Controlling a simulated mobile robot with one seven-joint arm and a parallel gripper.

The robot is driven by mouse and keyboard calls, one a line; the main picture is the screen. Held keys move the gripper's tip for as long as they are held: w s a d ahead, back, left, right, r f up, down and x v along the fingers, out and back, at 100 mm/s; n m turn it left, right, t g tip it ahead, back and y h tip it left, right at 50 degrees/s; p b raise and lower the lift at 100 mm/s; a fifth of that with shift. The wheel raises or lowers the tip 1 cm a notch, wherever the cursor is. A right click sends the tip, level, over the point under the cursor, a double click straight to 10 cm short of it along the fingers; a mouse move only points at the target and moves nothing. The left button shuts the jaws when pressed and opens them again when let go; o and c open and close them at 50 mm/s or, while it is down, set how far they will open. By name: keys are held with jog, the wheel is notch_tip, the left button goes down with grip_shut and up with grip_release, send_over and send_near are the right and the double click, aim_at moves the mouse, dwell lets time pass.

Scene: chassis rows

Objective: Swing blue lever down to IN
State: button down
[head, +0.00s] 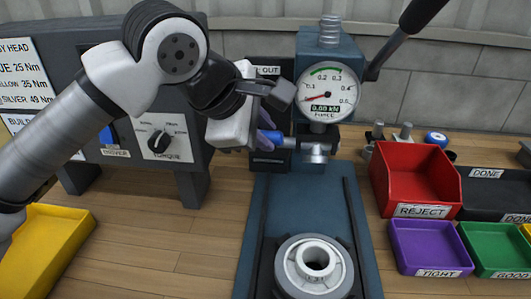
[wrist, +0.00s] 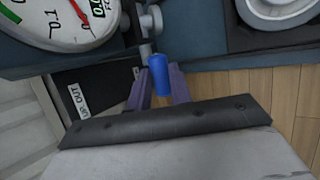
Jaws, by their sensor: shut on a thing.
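The blue lever (wrist: 158,72) shows in the wrist view as a short blue grip on a grey metal rod, between the two purple fingers of my gripper (wrist: 159,90). The fingers are shut on it. In the head view, my gripper (head: 264,139) is at the left side of the press (head: 328,70), and part of the blue grip (head: 274,136) shows beside the fingers. In the head view my wrist partly covers this label (head: 268,70). The lever's exact angle is hard to tell.
A round gauge (head: 326,93) is on the press front. A grey ring part (head: 314,262) sits on the blue base below. The red REJECT bin (head: 412,180) and purple TIGHT bin (head: 430,248) stand right. The torque panel (head: 160,137) is close left of my gripper.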

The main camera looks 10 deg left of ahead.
notch_tip(320, 180, down, 7)
jog(key=s+m+t+b, duration=0.1)
jog(key=t+b, duration=0.5)
jog(key=b, duration=1)
jog(key=shift+s+r+h, duration=0.15)
jog(key=shift+s+h, duration=0.25)
jog(key=shift+s, duration=0.5)
jog(key=c, duration=1.3)
grip_release()
jog(key=shift+o, duration=0.2)
jog(key=shift+m, duration=0.3)
jog(key=shift+s+r, duration=0.1)
